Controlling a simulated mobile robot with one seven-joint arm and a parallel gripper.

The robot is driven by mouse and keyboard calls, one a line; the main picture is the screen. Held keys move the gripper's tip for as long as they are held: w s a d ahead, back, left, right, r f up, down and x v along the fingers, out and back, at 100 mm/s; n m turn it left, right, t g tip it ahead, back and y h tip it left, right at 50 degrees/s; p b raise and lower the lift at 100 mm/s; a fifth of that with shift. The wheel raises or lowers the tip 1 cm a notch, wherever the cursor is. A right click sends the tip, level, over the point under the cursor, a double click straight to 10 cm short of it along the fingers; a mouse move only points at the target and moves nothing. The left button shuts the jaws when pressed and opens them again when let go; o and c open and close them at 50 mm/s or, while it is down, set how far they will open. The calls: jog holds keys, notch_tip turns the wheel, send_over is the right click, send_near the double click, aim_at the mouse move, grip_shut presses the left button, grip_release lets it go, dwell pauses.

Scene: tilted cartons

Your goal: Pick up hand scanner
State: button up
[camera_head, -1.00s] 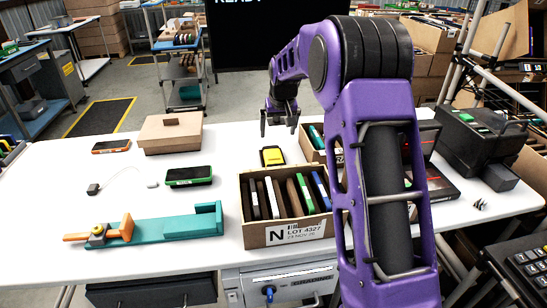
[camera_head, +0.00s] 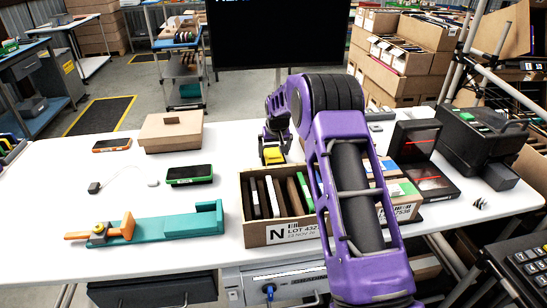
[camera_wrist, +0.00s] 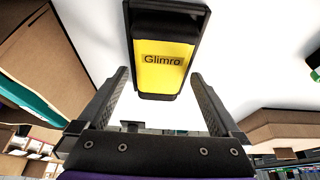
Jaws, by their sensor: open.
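A black and yellow device with the word Glimro on its yellow face, which I take as the hand scanner (camera_head: 273,155), lies on the white table behind the open carton. My gripper (camera_head: 274,161) is right over it, with the fingers at its two sides. In the wrist view the scanner (camera_wrist: 163,60) is ahead, and its near end reaches between the tips of my open gripper (camera_wrist: 160,82). A gap shows on each side, and nothing is held.
A carton (camera_head: 283,233) of upright cases stands in front of the scanner. A brown box (camera_head: 170,134) and two dark handhelds (camera_head: 112,145) (camera_head: 189,174) are to the left. Black devices (camera_head: 483,133) stand at the right.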

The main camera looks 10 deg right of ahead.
jog(key=shift+c, duration=0.2)
jog(key=c, duration=0.9)
jog(key=shift+c, duration=0.5)
jog(key=shift+w, duration=0.1)
